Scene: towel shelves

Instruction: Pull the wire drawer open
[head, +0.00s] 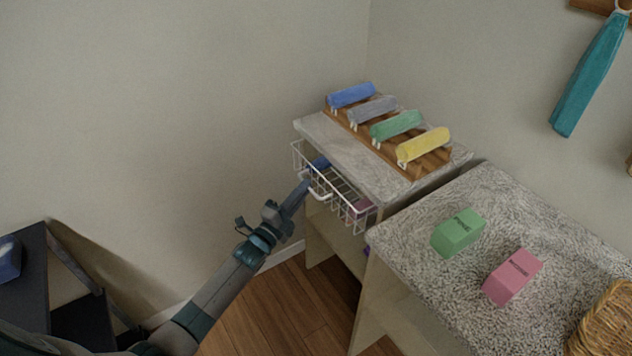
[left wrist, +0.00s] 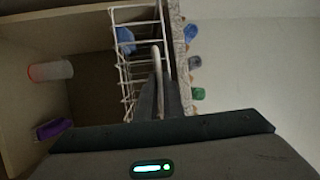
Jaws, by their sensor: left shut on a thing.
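The white wire drawer (head: 345,190) sits under the stone top of the far cabinet and stands partly out from its front. A blue thing and a reddish thing show inside it. My left gripper (head: 312,186) reaches in from the left and is shut on the drawer's white handle (head: 321,190). In the left wrist view the wire drawer (left wrist: 128,62) runs up from the fingers, and the pale handle (left wrist: 157,65) lies between the fingertips (left wrist: 159,90). My right gripper is in neither view.
Rolled towels in blue, grey, green and yellow lie on a wooden rack (head: 430,170) on the cabinet top. A speckled counter (head: 420,260) to the right holds a green box (head: 458,233), a pink box (head: 513,277) and a wicker basket (head: 603,325). Wooden floor (head: 290,310) is open before the cabinet.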

